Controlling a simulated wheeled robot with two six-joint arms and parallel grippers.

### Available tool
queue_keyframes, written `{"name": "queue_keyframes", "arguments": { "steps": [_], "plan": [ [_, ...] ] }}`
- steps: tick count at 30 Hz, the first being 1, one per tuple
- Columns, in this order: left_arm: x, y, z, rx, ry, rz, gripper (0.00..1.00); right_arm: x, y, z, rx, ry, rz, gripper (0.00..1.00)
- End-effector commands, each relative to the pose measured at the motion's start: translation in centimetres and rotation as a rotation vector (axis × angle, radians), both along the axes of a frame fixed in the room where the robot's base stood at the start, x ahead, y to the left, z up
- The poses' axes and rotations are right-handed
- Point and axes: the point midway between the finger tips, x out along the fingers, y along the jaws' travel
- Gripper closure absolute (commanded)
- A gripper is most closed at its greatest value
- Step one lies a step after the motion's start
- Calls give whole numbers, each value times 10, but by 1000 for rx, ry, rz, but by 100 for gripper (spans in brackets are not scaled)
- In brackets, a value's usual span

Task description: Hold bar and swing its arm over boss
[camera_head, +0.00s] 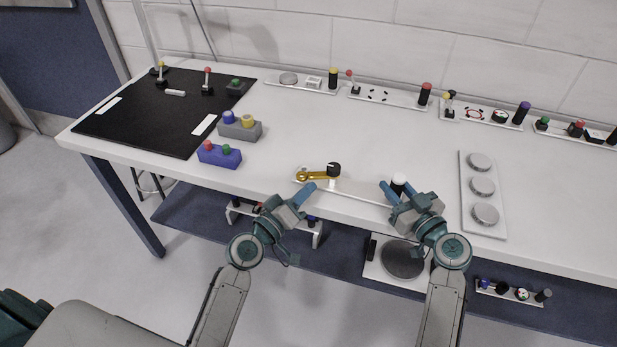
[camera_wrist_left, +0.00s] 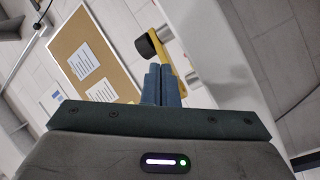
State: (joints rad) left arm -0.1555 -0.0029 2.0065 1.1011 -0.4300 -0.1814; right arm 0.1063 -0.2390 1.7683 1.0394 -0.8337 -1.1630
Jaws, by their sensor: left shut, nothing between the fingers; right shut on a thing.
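A thin white bar (camera_head: 352,192) lies along the table's front edge. A yellow arm (camera_head: 312,175) is at its left end, with a black knob (camera_head: 333,169) at the arm's right end. A small white piece (camera_head: 332,184) shows below the knob; I cannot tell whether it is the boss. My left gripper (camera_head: 309,187) is shut and empty, just in front of the yellow arm. In the left wrist view the knob (camera_wrist_left: 146,46) and arm (camera_wrist_left: 178,62) show beyond its fingers (camera_wrist_left: 161,85). My right gripper (camera_head: 388,187) is shut at the bar's right end, beside a white cylinder (camera_head: 398,181); its grasp is partly hidden.
A white plate with several grey discs (camera_head: 482,186) is right of my right gripper. A blue block (camera_head: 219,155) and a grey block (camera_head: 240,128) stand at left, beside a black mat (camera_head: 150,120). Fixture strips (camera_head: 390,98) line the back. The table's middle is clear.

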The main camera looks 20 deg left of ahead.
Motion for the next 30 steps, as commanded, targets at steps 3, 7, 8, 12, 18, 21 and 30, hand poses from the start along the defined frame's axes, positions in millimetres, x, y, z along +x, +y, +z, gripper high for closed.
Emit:
{"name": "queue_keyframes", "arguments": {
  "steps": [3, 7, 8, 12, 18, 21, 30],
  "plan": [
    [1, 1, 0, 1, 0, 0, 100, 0, 0, 0, 0, 0, 0, 100],
    [5, 2, 0, 1, 0, 0, 100, 0, 0, 0, 0, 0, 0, 100],
    [6, 3, 0, 1, 0, 0, 100, 0, 0, 0, 0, 0, 0, 100],
    [8, 4, 0, 0, 1, 1, 100, 0, 0, 0, 0, 0, 0, 100],
    [8, 4, 0, 0, 0, 0, 100, 0, 0, 0, 0, 0, 0, 100],
    [8, 4, 0, 0, 0, 0, 100, 0, 0, 0, 0, 0, 0, 100],
    [11, 5, 0, 0, 0, 0, 100, 0, 0, 0, 0, 0, 0, 100]
  ]
}}
